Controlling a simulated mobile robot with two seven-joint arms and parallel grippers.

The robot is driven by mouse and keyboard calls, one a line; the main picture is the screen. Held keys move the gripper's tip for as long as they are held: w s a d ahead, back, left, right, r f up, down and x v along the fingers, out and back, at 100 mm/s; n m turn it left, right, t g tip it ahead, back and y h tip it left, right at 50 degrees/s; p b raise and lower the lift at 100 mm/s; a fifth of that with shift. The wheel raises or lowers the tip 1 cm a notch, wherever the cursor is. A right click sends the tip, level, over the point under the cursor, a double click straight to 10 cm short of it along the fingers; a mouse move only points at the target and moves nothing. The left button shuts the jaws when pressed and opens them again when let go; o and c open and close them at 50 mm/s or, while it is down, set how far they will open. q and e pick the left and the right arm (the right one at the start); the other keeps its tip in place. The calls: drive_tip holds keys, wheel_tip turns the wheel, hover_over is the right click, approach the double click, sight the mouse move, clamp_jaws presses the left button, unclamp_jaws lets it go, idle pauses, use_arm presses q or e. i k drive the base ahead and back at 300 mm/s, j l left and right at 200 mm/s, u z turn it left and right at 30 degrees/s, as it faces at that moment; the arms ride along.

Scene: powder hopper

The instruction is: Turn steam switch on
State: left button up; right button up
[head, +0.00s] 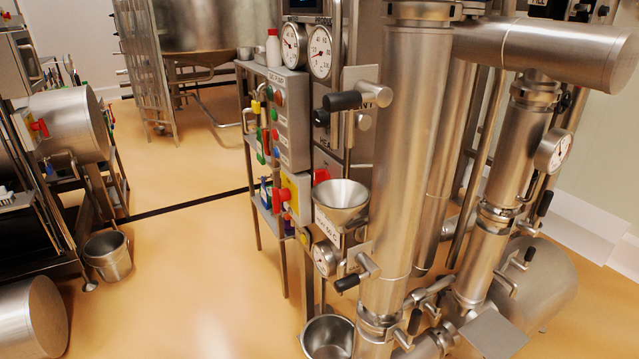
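The control panel (284,120) stands near the middle of the head view, a grey box with coloured buttons and small labels. Below it is a red rotary switch (279,197) on a yellow plate, beside the funnel. A black knob (321,118) sits on the metal plate right of the panel. Neither of my grippers shows in this view.
Two round gauges (320,52) are above the knob. A black-handled valve (343,101), a steel funnel (341,196) and a thick vertical pipe (408,170) stand close on the right. A bucket (108,256) is at left. The orange floor (190,270) left of the panel is clear.

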sight(322, 174)
drive_tip(key=z, duration=1.35)
drive_tip(key=j+z, duration=0.65)
drive_tip(key=k+j, duration=0.1)
drive_tip(key=j, duration=0.45)
drive_tip(key=k+j, duration=0.1)
drive_tip(key=j, duration=0.4)
drive_tip(key=k+j, duration=0.1)
drive_tip(key=j, duration=0.45)
drive_tip(key=k+j, duration=0.1)
drive_tip(key=j, duration=0.45)
drive_tip(key=k+j, duration=0.15)
drive_tip(key=j, duration=0.35)
